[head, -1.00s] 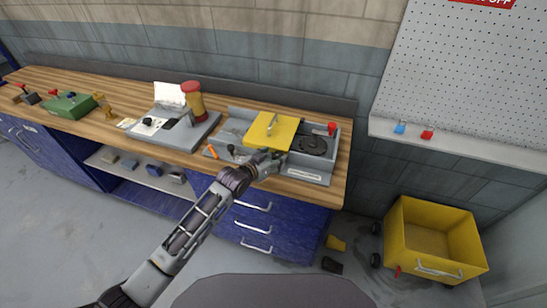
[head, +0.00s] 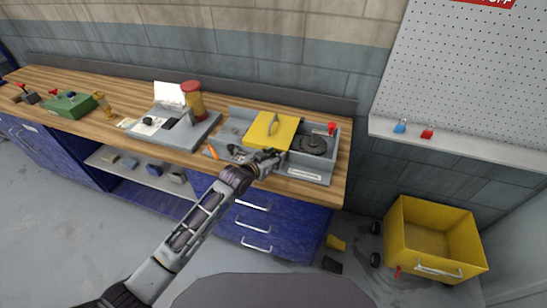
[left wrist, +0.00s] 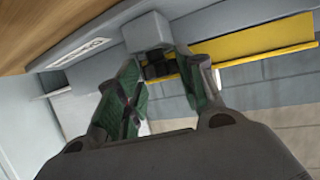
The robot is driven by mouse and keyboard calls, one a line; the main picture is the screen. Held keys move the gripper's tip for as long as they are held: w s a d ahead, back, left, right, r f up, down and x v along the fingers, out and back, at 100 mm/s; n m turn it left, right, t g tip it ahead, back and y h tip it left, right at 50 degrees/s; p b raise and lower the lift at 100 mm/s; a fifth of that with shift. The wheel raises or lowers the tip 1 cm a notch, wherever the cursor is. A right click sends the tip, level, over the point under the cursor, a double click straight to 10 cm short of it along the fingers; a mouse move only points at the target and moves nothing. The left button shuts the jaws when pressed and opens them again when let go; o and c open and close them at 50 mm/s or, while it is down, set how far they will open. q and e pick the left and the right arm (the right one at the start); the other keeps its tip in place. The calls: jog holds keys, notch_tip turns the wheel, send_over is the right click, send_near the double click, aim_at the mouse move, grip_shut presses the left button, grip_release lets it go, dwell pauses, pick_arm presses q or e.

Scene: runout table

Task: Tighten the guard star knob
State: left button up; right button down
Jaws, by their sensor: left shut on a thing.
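The yellow guard (head: 262,140) lies across the grey runout unit on the right part of the bench; its yellow edge also shows in the left wrist view (left wrist: 270,42). My left gripper (head: 270,156) is at the front of the unit, by the guard's front right corner. In the left wrist view its green-padded fingers are on either side of a small black star knob (left wrist: 157,68), below a grey block (left wrist: 146,30), and are shut on it. The knob is hidden behind the gripper in the head view. My right gripper is not in view.
A dark round disc (head: 313,145) and a red knob (head: 332,127) are right of the guard. An orange-handled tool (head: 212,152) lies to its left. A yellow cart (head: 435,240) is on the floor.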

pick_arm(q)
jog(key=shift+w+m+g+h+b, duration=0.1)
jog(key=shift+m+g+h+b, duration=0.4)
jog(key=shift+m+h, duration=0.35)
dwell(0.3)
jog(key=o, duration=1)
jog(key=shift+a, duration=0.2)
jog(key=shift+v, duration=5.95)
jog(key=shift+d, duration=0.1)
